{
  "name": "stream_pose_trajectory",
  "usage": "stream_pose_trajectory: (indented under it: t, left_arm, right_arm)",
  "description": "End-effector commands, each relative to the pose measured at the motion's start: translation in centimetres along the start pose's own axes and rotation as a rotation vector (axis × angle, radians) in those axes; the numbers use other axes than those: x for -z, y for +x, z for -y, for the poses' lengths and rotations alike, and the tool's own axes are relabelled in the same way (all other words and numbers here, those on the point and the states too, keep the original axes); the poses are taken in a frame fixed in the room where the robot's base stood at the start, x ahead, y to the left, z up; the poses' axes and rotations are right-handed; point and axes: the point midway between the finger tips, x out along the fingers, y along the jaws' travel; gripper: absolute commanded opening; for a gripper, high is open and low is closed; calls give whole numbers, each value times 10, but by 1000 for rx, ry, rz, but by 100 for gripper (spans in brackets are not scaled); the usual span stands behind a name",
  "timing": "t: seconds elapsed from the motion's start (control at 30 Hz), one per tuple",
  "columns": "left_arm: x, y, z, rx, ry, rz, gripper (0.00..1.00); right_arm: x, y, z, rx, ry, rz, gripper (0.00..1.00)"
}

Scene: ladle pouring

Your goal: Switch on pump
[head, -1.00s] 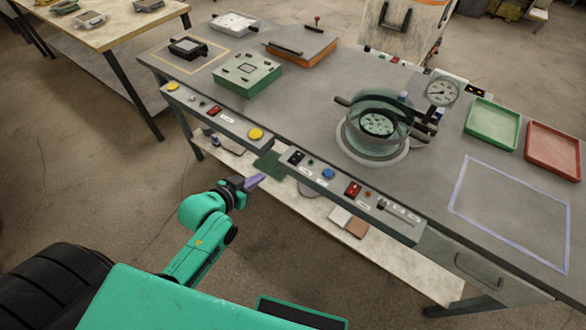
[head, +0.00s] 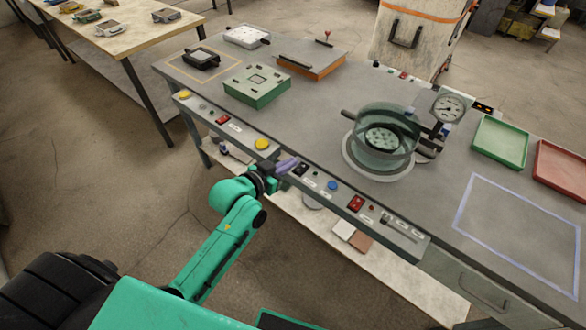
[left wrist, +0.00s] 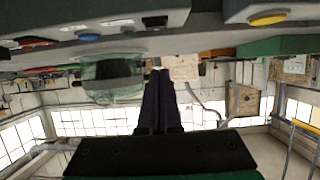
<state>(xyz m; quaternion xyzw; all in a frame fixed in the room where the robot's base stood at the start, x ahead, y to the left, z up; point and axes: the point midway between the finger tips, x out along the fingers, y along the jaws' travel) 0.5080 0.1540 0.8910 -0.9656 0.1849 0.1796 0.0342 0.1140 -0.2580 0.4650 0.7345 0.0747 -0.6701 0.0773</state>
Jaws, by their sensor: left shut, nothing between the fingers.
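The control panel (head: 325,184) along the table's front edge carries a black rocker switch (head: 300,170), a blue button (head: 332,186), a red rocker switch (head: 356,203) and a slider; its labels are too small to read. My left gripper (head: 290,164), with purple fingers, is shut and empty, its tips close to the black switch. I cannot tell whether they touch it. In the left wrist view the fingers (left wrist: 160,75) point toward the panel, with the black switch (left wrist: 155,21) just beyond the tips. A glass vessel (head: 385,135) with a gauge (head: 450,107) stands behind the panel.
Left along the same edge is another panel with yellow buttons (head: 262,144) and a red switch (head: 222,120). A green fixture (head: 257,87), an orange block (head: 311,66), a green tray (head: 500,142) and a red tray (head: 562,170) stand on the table.

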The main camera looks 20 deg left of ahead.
Motion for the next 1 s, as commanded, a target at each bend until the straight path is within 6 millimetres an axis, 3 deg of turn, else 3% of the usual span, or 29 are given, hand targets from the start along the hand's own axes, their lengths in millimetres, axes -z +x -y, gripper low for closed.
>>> stream_pose_trajectory:
  t: [0.13, 0.23, 0.4, 1.0]
  left_arm:
    - [-3, 29, 0, -1, -1, 3, 0]
    - [-23, 32, 0, 0, -1, 4, 0]
    - [-38, 35, 0, 1, 0, 1, 0]
    - [-50, 37, 0, 0, 0, 1, 0]
  right_arm:
    - [0, -4, -2, -2, 0, 0, 57]
    - [0, -6, -2, -3, -1, 0, 57]
    - [0, -6, -4, -5, -1, 1, 57]
    - [0, -4, -4, -5, 0, 1, 57]
